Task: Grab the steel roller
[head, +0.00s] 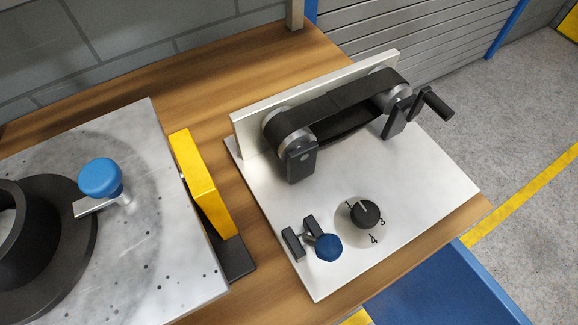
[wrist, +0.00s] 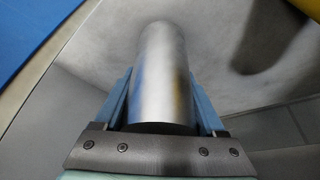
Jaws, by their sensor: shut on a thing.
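The steel roller (wrist: 163,62) is a smooth, shiny grey cylinder in the middle of the wrist view. My gripper (wrist: 161,92) has one blue finger on each side of it and is shut on it. The roller's length points away from the gripper, past the fingertips. Its near end is partly hidden by the dark gripper body. Neither my gripper nor this roller shows in the head view.
On a wooden bench, a pale plate (head: 270,205) bears a black belt (head: 340,105), a crank (head: 432,102), a dial (head: 365,213) and a blue knob (head: 328,247). Left are a yellow block (head: 203,185) and a metal plate (head: 150,255) with a black ring (head: 60,240).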

